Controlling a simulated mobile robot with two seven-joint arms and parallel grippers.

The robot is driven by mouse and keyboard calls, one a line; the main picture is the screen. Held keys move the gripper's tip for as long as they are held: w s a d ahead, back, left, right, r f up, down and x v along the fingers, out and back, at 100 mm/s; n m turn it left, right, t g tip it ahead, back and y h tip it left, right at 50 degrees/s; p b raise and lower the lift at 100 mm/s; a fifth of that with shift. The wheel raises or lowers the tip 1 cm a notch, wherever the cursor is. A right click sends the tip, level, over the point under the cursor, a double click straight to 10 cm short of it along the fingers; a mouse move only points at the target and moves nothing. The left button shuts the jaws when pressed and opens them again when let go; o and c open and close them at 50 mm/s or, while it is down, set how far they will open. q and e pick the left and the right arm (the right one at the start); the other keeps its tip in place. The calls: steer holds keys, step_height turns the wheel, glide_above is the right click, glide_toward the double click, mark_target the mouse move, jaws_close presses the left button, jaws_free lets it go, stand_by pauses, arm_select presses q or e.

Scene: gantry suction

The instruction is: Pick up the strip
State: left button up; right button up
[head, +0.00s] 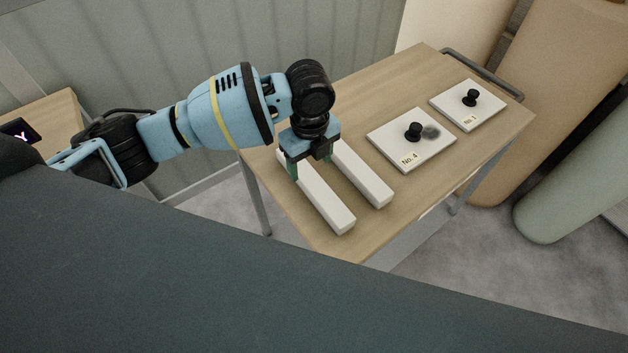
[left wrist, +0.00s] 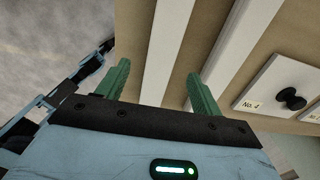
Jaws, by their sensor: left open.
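Two long white strips lie side by side on the wooden table: a left strip (head: 325,205) and a right strip (head: 364,178). My left gripper (head: 310,170) is open over the far part of the left strip, its green fingers pointing down. In the left wrist view, the left strip (left wrist: 163,50) runs between the two fingers (left wrist: 160,85), and the right strip (left wrist: 222,45) passes beyond the right finger. Nothing is held. I cannot tell how far the fingertips are above the table. My right gripper is not in view.
A white plate marked No. 4 (head: 395,150) with a black knob (head: 413,131) lies right of the strips. A second knobbed plate (head: 455,108) lies farther right, near a metal rail (head: 485,75). Tan and green rolls stand behind the table (head: 375,90). Bare tabletop surrounds the strips.

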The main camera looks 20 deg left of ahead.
mark_target(312, 179)
arm_select(q)
steer(key=shift+f, duration=1.5)
step_height(312, 179, down, 4)
steer(key=shift+d+f, duration=0.1)
steer(key=shift+f, duration=0.1)
steer(key=shift+r, duration=0.1)
steer(key=c, duration=1.3)
steer(key=shift+o, duration=0.2)
steer(key=shift+w, duration=0.1)
